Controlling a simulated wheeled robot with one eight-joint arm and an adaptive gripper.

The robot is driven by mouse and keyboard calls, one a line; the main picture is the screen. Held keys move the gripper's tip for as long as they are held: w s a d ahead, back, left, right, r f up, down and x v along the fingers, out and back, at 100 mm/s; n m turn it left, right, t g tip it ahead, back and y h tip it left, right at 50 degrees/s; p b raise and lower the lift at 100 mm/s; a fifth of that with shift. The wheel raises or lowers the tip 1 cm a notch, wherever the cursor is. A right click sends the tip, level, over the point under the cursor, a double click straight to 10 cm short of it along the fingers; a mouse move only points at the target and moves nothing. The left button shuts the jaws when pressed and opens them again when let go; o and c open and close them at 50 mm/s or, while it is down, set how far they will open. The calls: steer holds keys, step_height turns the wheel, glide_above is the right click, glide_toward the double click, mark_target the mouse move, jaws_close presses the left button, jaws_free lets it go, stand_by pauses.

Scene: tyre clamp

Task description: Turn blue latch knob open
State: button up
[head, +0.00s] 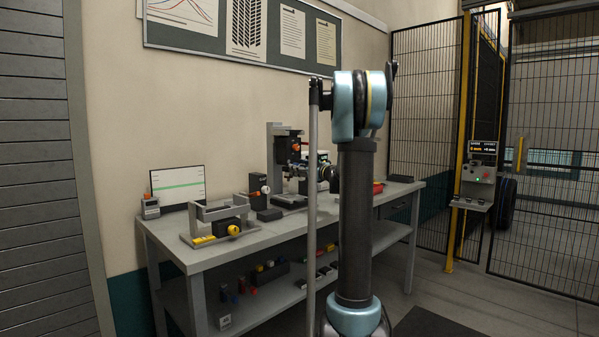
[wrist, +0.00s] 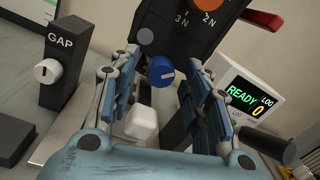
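The blue latch knob (wrist: 161,71) is on the front of a dark upright fixture (wrist: 185,32) in the wrist view. A pale line runs across its face. My gripper (wrist: 161,84) is open, with its two blue-padded fingers on either side of the knob in the picture. I cannot tell whether either finger touches it. In the head view the bench fixture (head: 274,160) stands at the back of the table, and my arm hides part of that area. The blue knob cannot be made out there.
A GAP post with a white knob (wrist: 46,71) stands left. A READY display (wrist: 246,100) and a red handle (wrist: 263,20) are right. A white block (wrist: 141,122) lies below the knob. The workbench (head: 215,250) also bears a clamp with a yellow knob (head: 233,230).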

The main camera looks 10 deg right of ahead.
steer(key=v, duration=1.2)
steer(key=shift+f, duration=0.1)
steer(key=s+d+m, duration=0.3)
steer(key=s+d, duration=0.1)
steer(key=shift+g+y, duration=0.3)
steer(key=x, duration=1.7)
steer(key=shift+w+a, duration=0.25)
steer(key=shift+w, duration=0.05)
steer(key=shift+n, duration=0.3)
jaws_close()
